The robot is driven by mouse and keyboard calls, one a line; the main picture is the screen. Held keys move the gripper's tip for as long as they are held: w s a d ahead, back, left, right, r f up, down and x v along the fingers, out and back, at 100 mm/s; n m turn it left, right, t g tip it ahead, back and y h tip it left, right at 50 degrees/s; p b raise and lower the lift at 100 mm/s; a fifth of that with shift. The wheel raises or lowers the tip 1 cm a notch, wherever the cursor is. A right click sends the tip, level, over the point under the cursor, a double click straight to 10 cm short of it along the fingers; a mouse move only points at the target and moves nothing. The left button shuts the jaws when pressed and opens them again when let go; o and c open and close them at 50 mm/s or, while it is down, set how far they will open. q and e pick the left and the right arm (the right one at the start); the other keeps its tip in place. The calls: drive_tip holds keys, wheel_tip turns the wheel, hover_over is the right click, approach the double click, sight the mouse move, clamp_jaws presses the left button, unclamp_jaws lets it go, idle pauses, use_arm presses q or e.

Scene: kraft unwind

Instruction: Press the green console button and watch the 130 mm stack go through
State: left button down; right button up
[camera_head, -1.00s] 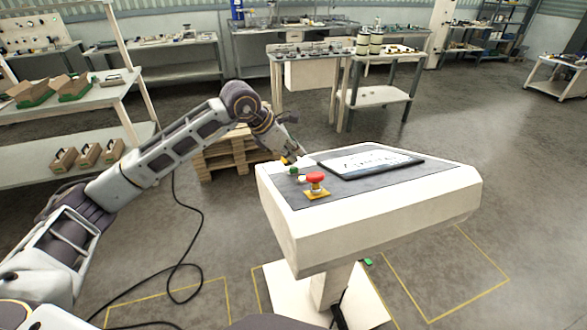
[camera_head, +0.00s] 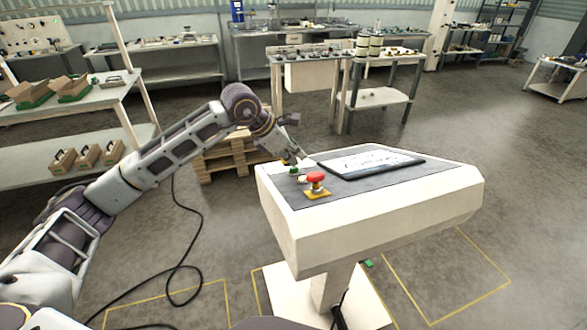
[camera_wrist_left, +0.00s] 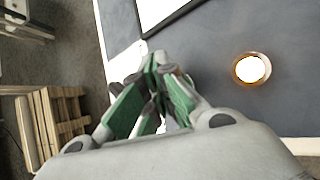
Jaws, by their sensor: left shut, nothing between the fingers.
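The console (camera_head: 370,215) stands in the middle of the head view, with a dark sloped top. Its small green button (camera_head: 293,170) is at the top's left end, beside the red mushroom button (camera_head: 316,178) on a yellow base. My left gripper (camera_head: 294,158) is over that left end, close to the green button; I cannot tell whether it touches it. In the left wrist view the gripper's green-padded fingers (camera_wrist_left: 162,82) are shut and empty over the panel. A bright round button with an amber ring (camera_wrist_left: 251,69) lies to their right. My right gripper is out of view.
A dark-framed screen (camera_head: 370,162) lies on the console top, right of the buttons. A wooden pallet stack (camera_head: 225,155) stands on the floor behind the arm. Shelves with cartons (camera_head: 88,154) are at left. A black cable (camera_head: 190,240) lies on the floor.

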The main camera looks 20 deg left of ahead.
use_arm(q)
drive_tip(key=shift+s+d+f+b, duration=0.1)
drive_tip(key=shift+s+f+b, duration=0.1)
drive_tip(key=shift+f+b, duration=0.3)
idle(0.8)
drive_tip(key=shift+r, duration=0.15)
idle(0.3)
drive_tip(key=shift+w+a+r+p, duration=0.2)
drive_tip(key=shift+r+p, duration=0.1)
drive_tip(key=shift+r, duration=0.15)
drive_tip(key=shift+w+a+r+p, duration=0.15)
drive_tip(key=shift+r+p, duration=0.1)
drive_tip(key=shift+r, duration=0.15)
drive_tip(key=shift+d, duration=0.1)
